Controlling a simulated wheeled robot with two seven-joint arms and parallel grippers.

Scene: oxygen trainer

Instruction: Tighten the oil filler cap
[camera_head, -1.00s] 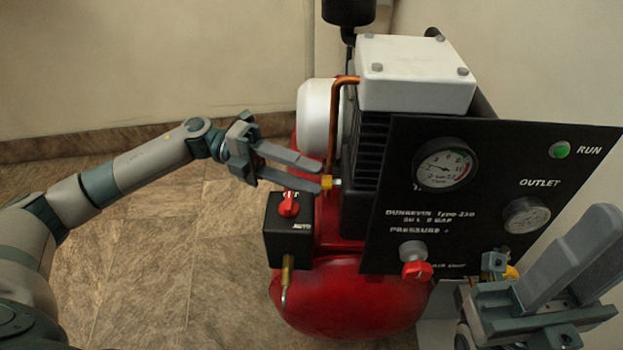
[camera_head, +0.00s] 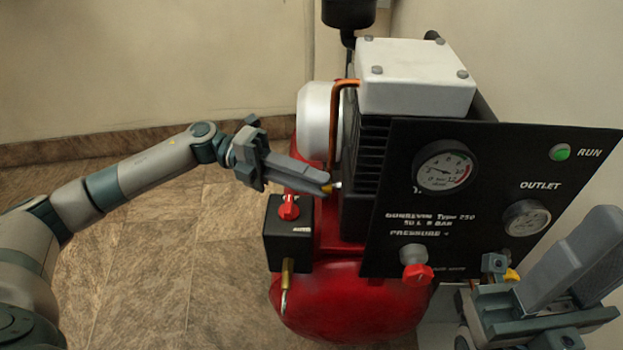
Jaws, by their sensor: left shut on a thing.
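The yellow oil filler cap (camera_head: 327,189) sits at the side of the compressor's dark finned block, on a short pale metal neck. My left gripper (camera_head: 322,186) has come in from the left and is shut on the cap. Its fingers hide most of the cap, and only a bit of yellow shows at the fingertips. My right gripper (camera_head: 590,255) is at the lower right, in front of the panel and away from the cap.
The black panel (camera_head: 480,170) with gauges stands right of the cap. A copper pipe (camera_head: 334,125) runs down just above the cap. A black switch box (camera_head: 288,250) with a red knob sits below my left gripper, by the red tank (camera_head: 350,305). Open floor lies left.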

